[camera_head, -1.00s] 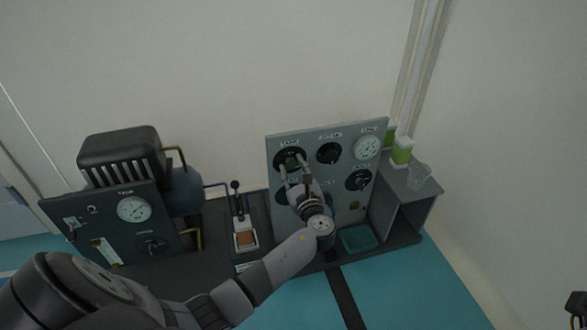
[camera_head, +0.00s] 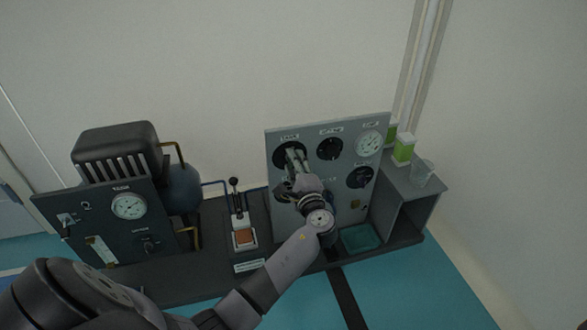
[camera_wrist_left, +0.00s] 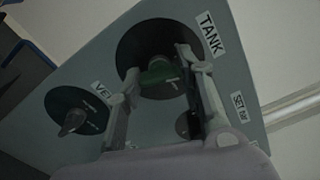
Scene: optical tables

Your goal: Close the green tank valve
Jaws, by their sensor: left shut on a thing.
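The green tank valve (camera_wrist_left: 158,76) is a green knob on a round black dial under the label "TANK" in the left wrist view. In the head view its black dial (camera_head: 279,153) is at the upper left of the grey panel, and my gripper hides most of the knob. My left gripper (camera_head: 297,160) reaches up to it from below. In the left wrist view the fingers of my left gripper (camera_wrist_left: 160,85) are on either side of the green knob, shut on it. My right gripper is out of view.
The grey panel (camera_head: 320,178) also carries other black knobs, a gauge (camera_head: 369,143) and a "VENT" knob (camera_wrist_left: 76,120). A dark pump unit (camera_head: 130,225) stands left. A small lever (camera_head: 235,197) stands between. Right, a grey shelf (camera_head: 420,203) bears a glass beaker (camera_head: 423,172) and green-labelled containers.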

